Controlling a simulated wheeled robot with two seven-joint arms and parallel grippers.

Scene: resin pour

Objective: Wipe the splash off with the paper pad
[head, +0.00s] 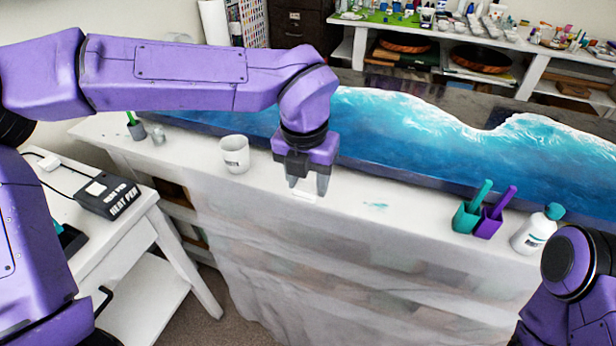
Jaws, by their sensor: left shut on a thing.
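My left gripper (308,184) points down over the front strip of the white table, between the mug and the splash. It is shut on a white paper pad (305,196), of which only a small edge shows below the fingers. I cannot tell whether the pad touches the table. The splash (376,205) is a small teal smear on the white surface, a little right of the left gripper and apart from it. My right arm shows at the lower right, but its gripper is out of the picture.
A white mug (235,155) stands left of the gripper. A teal cup (466,216), a purple cup (489,222) and a white bottle (533,231) stand to the right. The blue resin panel (420,140) lies behind. A heat pen box (108,196) sits on the side table.

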